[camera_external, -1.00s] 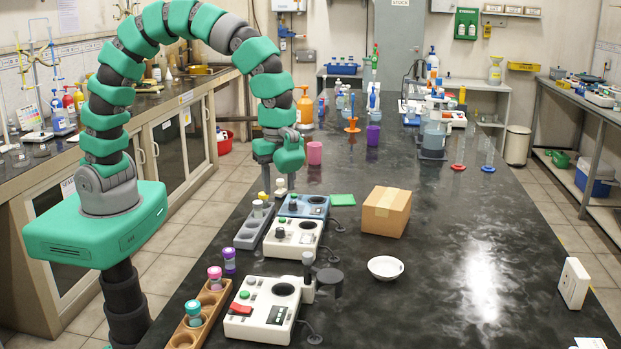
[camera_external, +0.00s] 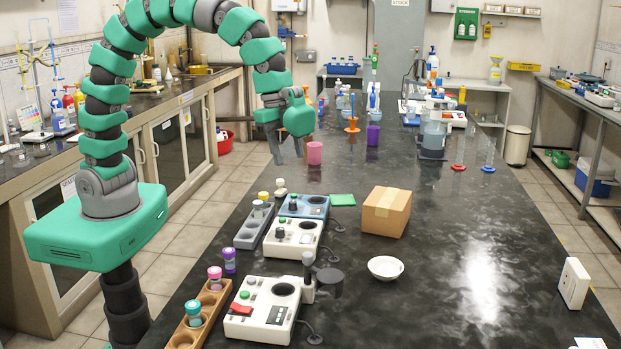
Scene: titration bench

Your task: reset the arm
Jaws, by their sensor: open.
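My green and black arm (camera_external: 105,118) arches up from its green base and over to the right. My gripper (camera_external: 289,158) hangs at the end of the arm, pointing down, open and empty. It is in the air above the left edge of the dark bench, left of a pink cup (camera_external: 314,153). A small pale-capped vial (camera_external: 280,187) stands below it, apart from the fingers.
Two white-and-grey devices (camera_external: 262,310) and a blue one stand along the left bench edge. Beside them are a wooden vial rack (camera_external: 208,306) and a grey rack (camera_external: 250,233). A cardboard box (camera_external: 387,211) and a white dish (camera_external: 385,268) are further right.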

